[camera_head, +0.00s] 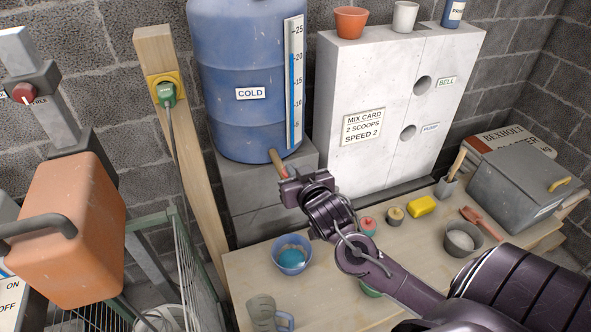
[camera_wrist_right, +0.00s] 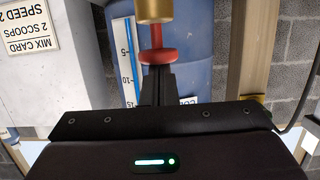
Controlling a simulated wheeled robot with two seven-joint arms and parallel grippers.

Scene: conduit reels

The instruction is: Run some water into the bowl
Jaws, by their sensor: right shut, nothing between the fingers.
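The blue barrel (camera_head: 235,85) marked COLD stands on a grey block, its gauge (camera_head: 294,90) blue to about the 20 mark. A brass tap (camera_head: 276,162) sticks out low on its front; the right wrist view shows its brass end (camera_wrist_right: 155,10) and red handle (camera_wrist_right: 155,57). My right gripper (camera_head: 288,178) is shut and empty at the tap. Its fingertips (camera_wrist_right: 156,72) are right by the red handle; I cannot tell if they touch. The blue bowl (camera_head: 280,262) sits on the bench below the tap, with light blue water (camera_head: 294,254) in it. My left gripper is not in view.
A grey jug (camera_head: 260,312) stands at the bench's front left. Red and yellow items, a yellow sponge (camera_head: 422,205), a grey pot (camera_head: 463,240) and a grey lidded box (camera_head: 515,190) stand to the right. A wooden post (camera_head: 180,150) rises left of the barrel.

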